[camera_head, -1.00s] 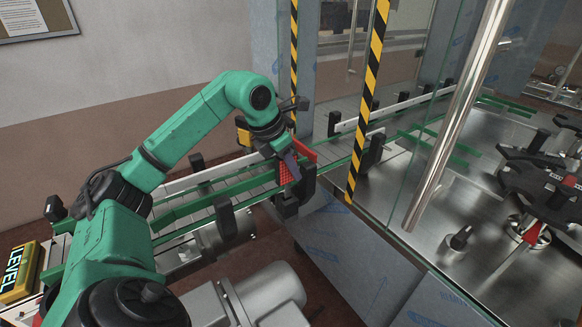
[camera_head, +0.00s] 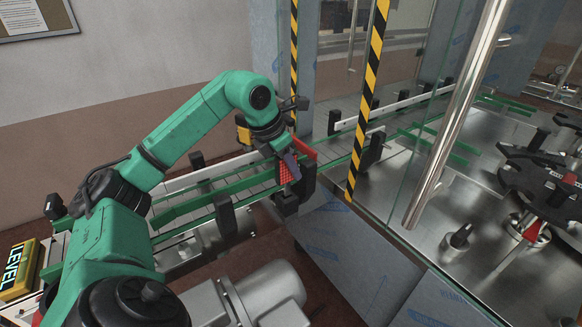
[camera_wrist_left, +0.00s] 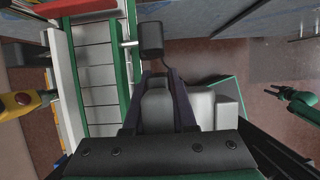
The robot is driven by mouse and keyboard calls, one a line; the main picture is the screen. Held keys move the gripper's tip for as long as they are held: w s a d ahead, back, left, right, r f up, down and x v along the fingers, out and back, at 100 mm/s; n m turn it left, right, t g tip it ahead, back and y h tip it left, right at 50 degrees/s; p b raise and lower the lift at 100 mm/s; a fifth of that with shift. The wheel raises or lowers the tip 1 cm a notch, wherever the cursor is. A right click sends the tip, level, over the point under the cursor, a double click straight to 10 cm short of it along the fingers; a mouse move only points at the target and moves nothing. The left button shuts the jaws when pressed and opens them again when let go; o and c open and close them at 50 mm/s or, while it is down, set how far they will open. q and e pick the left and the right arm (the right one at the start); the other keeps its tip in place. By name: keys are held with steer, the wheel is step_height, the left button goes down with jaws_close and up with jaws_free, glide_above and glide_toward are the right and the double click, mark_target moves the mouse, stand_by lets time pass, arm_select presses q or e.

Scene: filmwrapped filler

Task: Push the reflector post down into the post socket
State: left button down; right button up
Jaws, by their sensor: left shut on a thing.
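The reflector post shows a red reflector (camera_head: 285,172) at the near rail of the conveyor in the head view. My left gripper (camera_head: 291,164) is at it, shut on the post and pointing down. A dark block (camera_head: 287,206) just below may be the post socket; I cannot tell how deep the post sits. In the left wrist view the fingers of my left gripper (camera_wrist_left: 158,98) reach towards the rail's near side, with a grey shape between them. The post's lower end is hidden. A green arm tip (camera_wrist_left: 289,95) at the right edge may be my right gripper, too small to read.
A black bracket (camera_wrist_left: 151,39) stands close ahead of my left fingers. The conveyor (camera_wrist_left: 97,75) runs alongside with green rails. A striped yellow-black post (camera_head: 368,100) and a glass panel stand right of the gripper. A grey motor (camera_head: 265,295) lies below.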

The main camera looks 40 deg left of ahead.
arm_select(q)
steer(key=c, duration=0.7)
jaws_free()
steer(key=shift+f, duration=0.1)
steer(key=shift+o, duration=0.2)
steer(key=p+v, duration=0.2)
steer(key=v, duration=1.2)
steer(key=shift+r, duration=0.25)
steer(key=shift+s+f, duration=0.1)
